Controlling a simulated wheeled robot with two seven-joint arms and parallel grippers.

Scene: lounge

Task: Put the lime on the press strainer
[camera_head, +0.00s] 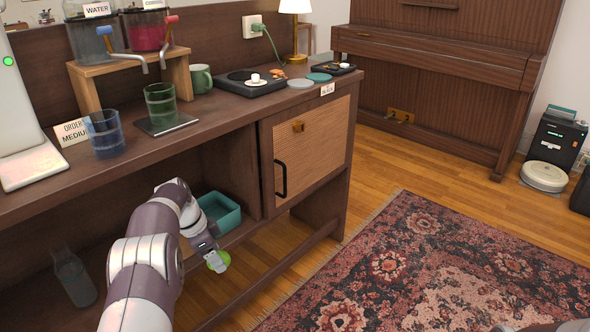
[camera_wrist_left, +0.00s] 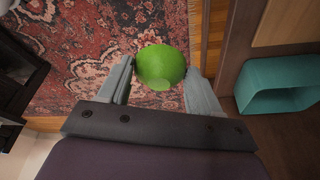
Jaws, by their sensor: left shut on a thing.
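The green lime (camera_head: 217,262) is held between the fingers of my left gripper (camera_head: 212,252), low in front of the cabinet's open shelf. In the left wrist view the round lime (camera_wrist_left: 161,66) sits between the two grey fingertips (camera_wrist_left: 162,75), above the rug and floor. I cannot pick out the press strainer for sure. A black flat device with a small white piece on top (camera_head: 252,83) sits on the counter, and a smaller similar one (camera_head: 332,68) stands to its right.
A teal open bin (camera_head: 232,220) sits on the lower shelf beside my left gripper; it also shows in the wrist view (camera_wrist_left: 262,105). The counter holds a blue glass (camera_head: 104,135), a green glass (camera_head: 160,103), a green mug (camera_head: 201,79) and drink dispensers.

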